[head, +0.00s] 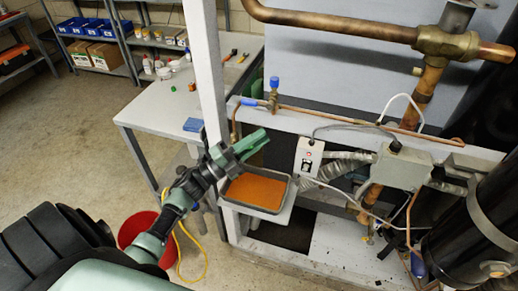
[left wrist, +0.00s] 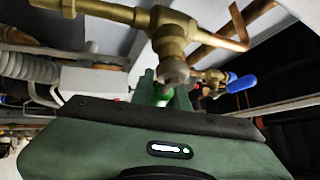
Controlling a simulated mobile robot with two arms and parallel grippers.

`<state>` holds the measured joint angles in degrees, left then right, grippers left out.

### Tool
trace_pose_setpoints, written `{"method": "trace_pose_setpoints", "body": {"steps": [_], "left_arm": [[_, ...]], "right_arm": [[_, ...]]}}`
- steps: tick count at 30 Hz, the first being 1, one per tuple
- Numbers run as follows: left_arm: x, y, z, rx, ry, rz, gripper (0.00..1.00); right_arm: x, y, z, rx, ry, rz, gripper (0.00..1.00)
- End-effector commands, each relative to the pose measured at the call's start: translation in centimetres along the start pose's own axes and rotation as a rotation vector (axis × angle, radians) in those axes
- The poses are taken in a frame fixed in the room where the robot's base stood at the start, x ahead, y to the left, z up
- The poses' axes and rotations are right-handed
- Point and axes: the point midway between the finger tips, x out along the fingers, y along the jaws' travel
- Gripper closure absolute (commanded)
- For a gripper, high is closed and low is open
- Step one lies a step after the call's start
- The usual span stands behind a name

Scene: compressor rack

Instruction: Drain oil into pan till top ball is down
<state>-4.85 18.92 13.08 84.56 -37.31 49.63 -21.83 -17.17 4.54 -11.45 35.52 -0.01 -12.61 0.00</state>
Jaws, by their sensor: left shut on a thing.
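A grey pan (head: 287,199) filled with orange-brown liquid sits low at the rack's left front. My left gripper (head: 252,143) is above the pan's back edge, beside the white post. In the left wrist view my left gripper (left wrist: 162,86) is shut on a small bright green part (left wrist: 163,93), mostly hidden between the fingers, just below a brass fitting (left wrist: 172,40). A brass valve with a blue handle (head: 274,84) stands on the copper line behind; a blue handle also shows in the left wrist view (left wrist: 242,83). No ball is clearly visible. My right gripper is out of view.
A white post (head: 207,70) rises close to my left arm. A white switch box (head: 308,158), hoses and copper pipes crowd the rack to the right. A red bucket (head: 134,228) and yellow cord (head: 190,277) are on the floor. A table (head: 150,110) stands behind.

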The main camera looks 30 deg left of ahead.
Motion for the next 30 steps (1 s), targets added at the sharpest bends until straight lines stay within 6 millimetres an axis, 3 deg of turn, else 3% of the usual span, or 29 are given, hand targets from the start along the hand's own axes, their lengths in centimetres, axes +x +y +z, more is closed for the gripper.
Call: {"method": "trace_pose_setpoints", "body": {"steps": [3,12,30], "left_arm": [[-0.1,-0.3,0.2,-0.075,-0.022,-0.072,1.00],[-0.2,-2.2,0.8,-0.240,-0.070,-0.236,1.00],[-0.4,-3.7,1.5,-0.367,-0.106,-0.362,1.00]], "right_arm": [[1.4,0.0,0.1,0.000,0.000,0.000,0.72],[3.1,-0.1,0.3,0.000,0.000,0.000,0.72],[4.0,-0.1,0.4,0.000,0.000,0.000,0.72]]}}
